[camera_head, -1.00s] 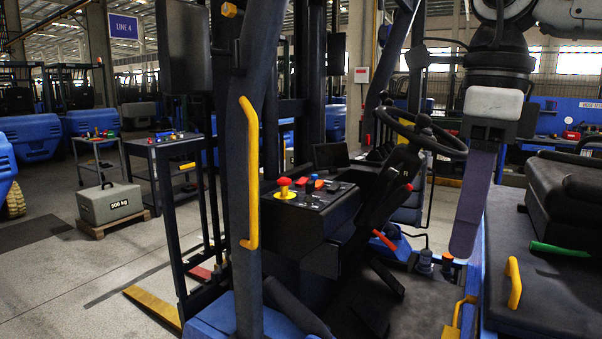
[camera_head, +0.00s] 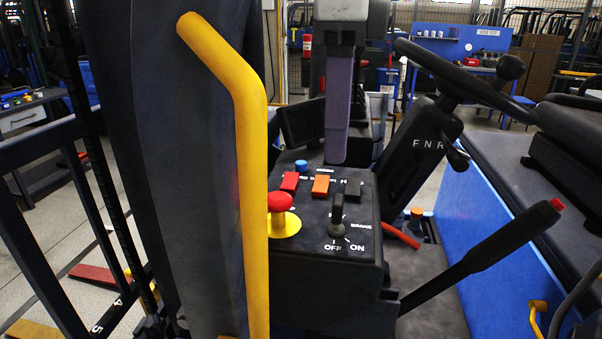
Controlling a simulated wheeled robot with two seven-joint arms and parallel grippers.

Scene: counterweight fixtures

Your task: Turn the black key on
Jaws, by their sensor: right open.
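The black key (camera_head: 338,211) stands upright in its switch on the dark console (camera_head: 305,225), above the white OFF and ON labels. I cannot tell for certain which label it points to. My right gripper (camera_head: 336,158) hangs down from the top, above and behind the console's far edge, apart from the key. It is open; I see it nearly edge-on, so one grey-purple finger covers the other. It looks empty. My left gripper is not in view.
A red mushroom button (camera_head: 281,202) on a yellow base sits left of the key. Red, orange and dark switches (camera_head: 321,185) lie behind it. A yellow grab bar (camera_head: 250,150) stands close at left. The steering wheel (camera_head: 470,75) and a black lever (camera_head: 480,255) are at right.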

